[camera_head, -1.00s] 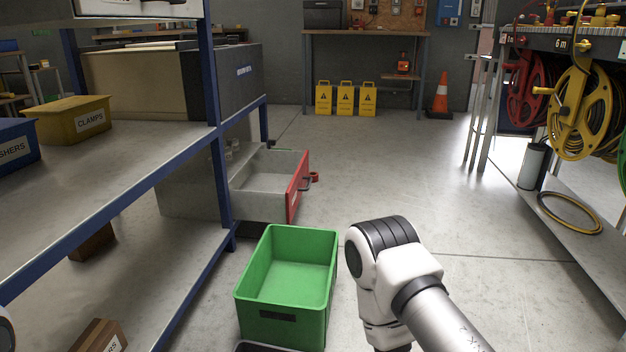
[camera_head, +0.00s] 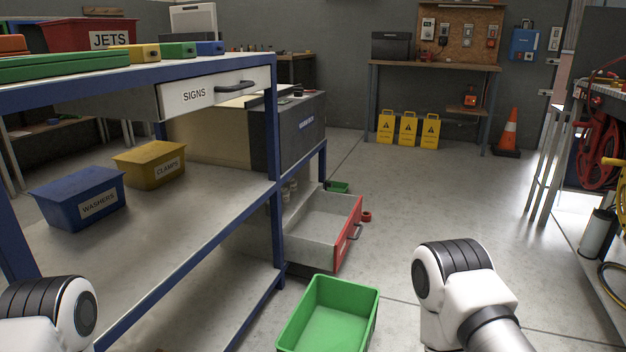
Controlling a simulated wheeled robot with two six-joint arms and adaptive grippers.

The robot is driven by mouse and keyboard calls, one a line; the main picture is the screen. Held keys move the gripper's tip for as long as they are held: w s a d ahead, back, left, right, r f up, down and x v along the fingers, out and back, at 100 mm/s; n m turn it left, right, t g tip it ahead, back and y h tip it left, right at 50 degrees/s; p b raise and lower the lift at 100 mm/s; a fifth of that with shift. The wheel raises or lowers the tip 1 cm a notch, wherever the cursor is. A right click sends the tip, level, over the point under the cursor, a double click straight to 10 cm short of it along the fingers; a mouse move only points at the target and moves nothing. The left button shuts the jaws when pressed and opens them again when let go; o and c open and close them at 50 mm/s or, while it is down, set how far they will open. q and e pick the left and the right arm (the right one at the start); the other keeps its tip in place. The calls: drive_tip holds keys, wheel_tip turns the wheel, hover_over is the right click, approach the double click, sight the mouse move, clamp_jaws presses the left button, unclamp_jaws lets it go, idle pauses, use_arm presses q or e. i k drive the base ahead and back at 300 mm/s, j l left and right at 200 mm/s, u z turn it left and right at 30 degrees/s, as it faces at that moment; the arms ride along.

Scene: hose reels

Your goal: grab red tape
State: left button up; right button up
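A white and black joint of my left arm shows at the lower left, and one of my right arm at the lower right. Both grippers are outside the picture, so what they hold is hidden. The red ring is well beyond both arms.
An empty green crate (camera_head: 318,330) stands on the floor in front of the drawer. A blue-framed shelf (camera_head: 190,250) with washers (camera_head: 80,197) and clamps (camera_head: 150,164) bins fills the left. Hose reels (camera_head: 597,150) stand at right. The middle floor is clear.

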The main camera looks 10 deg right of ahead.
sight(366, 216)
drive_tip(key=i+l, duration=0.1)
drive_tip(key=l, duration=0.35)
drive_tip(key=i+l, duration=0.1)
drive_tip(key=l, duration=0.35)
drive_tip(key=i+l, duration=0.15)
drive_tip(key=l, duration=0.35)
drive_tip(key=i+l, duration=0.1)
drive_tip(key=l, duration=0.35)
drive_tip(key=i+l+u, duration=0.1)
drive_tip(key=l, duration=0.35)
drive_tip(key=i+l, duration=0.1)
drive_tip(key=l, duration=0.35)
drive_tip(key=i+l, duration=0.45)
drive_tip(key=i, duration=0.25)
drive_tip(key=i+l+u, duration=0.1)
drive_tip(key=i+l, duration=0.35)
drive_tip(key=i, duration=0.25)
drive_tip(key=i+l, duration=0.45)
drive_tip(key=i, duration=0.25)
drive_tip(key=i+l, duration=0.5)
drive_tip(key=i, duration=0.2)
drive_tip(key=i+l, duration=0.1)
drive_tip(key=i, duration=0.7)
drive_tip(key=j+u, duration=0.05)
